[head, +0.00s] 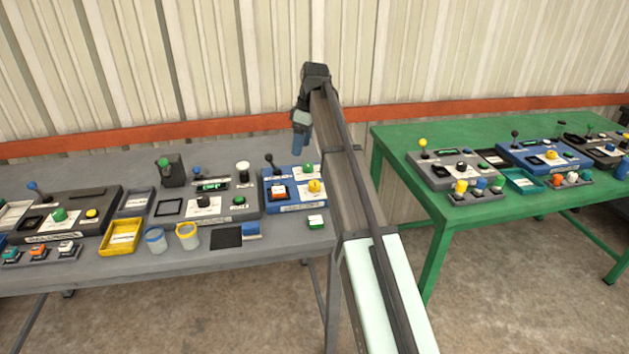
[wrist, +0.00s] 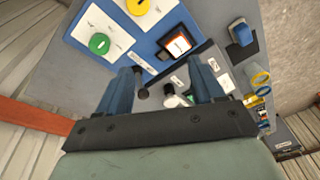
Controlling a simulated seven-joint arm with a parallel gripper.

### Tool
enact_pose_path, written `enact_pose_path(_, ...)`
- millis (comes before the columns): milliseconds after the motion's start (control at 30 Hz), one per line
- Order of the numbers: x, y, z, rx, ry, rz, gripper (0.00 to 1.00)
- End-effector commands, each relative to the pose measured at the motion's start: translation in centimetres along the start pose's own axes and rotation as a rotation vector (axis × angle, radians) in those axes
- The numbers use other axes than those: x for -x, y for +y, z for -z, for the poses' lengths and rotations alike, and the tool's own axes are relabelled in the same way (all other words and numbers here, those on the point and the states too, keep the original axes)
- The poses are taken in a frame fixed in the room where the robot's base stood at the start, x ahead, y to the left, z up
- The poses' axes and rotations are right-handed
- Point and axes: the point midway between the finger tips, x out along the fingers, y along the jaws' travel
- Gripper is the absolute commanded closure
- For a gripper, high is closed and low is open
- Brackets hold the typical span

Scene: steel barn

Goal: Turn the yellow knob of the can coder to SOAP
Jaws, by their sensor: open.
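A blue panel box (head: 289,203) stands at the right end of the grey table. In the wrist view the yellow knob (wrist: 137,6) is at the top edge, with the green knob (wrist: 99,43) below left. My gripper (head: 302,143) is open and empty, its blue fingers pointing down above the back of this box, apart from the yellow knob. The wrist view also shows both fingers (wrist: 163,68).
Left of the blue box are a grey panel (head: 222,218) with levers, a yellow tray (head: 121,237) and two cups (head: 187,236). A green table (head: 420,135) at the right holds another blue panel with a yellow knob (head: 551,155). The corrugated wall stands behind.

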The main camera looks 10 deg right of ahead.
Motion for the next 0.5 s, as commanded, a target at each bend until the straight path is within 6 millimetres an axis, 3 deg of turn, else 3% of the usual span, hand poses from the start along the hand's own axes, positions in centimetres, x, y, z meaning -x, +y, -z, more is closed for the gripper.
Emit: enact_pose_path(500,0.5,1.3,-2.4,-0.975,-0.092,-0.115,0.33)
